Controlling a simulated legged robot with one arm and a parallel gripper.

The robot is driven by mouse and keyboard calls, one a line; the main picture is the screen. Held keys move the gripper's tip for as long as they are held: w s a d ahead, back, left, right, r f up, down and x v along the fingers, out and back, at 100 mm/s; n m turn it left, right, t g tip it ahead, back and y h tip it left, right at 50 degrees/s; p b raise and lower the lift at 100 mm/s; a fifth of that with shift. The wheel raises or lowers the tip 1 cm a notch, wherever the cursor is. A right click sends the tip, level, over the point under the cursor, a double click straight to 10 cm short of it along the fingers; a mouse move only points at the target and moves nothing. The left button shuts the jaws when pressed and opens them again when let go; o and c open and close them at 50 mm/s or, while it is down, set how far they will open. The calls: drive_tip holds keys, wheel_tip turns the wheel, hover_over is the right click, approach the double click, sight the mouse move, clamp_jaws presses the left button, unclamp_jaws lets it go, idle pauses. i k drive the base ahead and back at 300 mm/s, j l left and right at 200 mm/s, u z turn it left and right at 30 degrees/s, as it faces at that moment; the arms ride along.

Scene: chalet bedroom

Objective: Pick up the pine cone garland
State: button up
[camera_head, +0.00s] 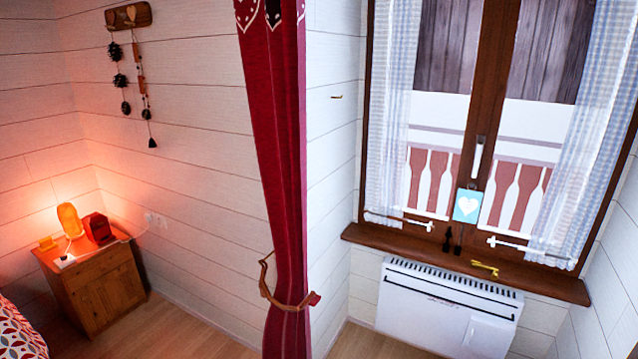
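A pine cone garland (120,80) hangs on the white plank wall at the upper left. It is a string of several dark, round, spiky pieces. It hangs from a wooden peg board (129,16) with heart shapes on it. A second, thinner string of beads (141,85) with a dark tassel end hangs just to its right, close beside it. My gripper is not in view.
Below stands a wooden nightstand (104,292) with a lit orange lamp (70,220) and a small red box (97,228). A red curtain (275,150) hangs mid-view. A heater (448,310) sits under the window sill (400,241). Wooden floor (180,332) lies clear between nightstand and curtain.

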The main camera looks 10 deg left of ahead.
sight(114, 52)
drive_tip(key=i+j+u, duration=0.15)
drive_tip(key=i+u, duration=0.7)
drive_tip(key=i+l+u, duration=0.1)
drive_tip(key=i+u, duration=0.3)
drive_tip(key=i+l+u, duration=0.25)
drive_tip(key=i+u, duration=0.2)
drive_tip(key=i+j, duration=0.15)
drive_tip(key=i, duration=0.35)
drive_tip(key=i+j+u, duration=0.1)
drive_tip(key=i, duration=0.4)
drive_tip(key=i+j, duration=0.25)
drive_tip(key=i, duration=0.25)
drive_tip(key=i+j+z, duration=0.45)
drive_tip(key=i, duration=0.25)
drive_tip(key=i+j, duration=0.05)
drive_tip(key=j, duration=0.05)
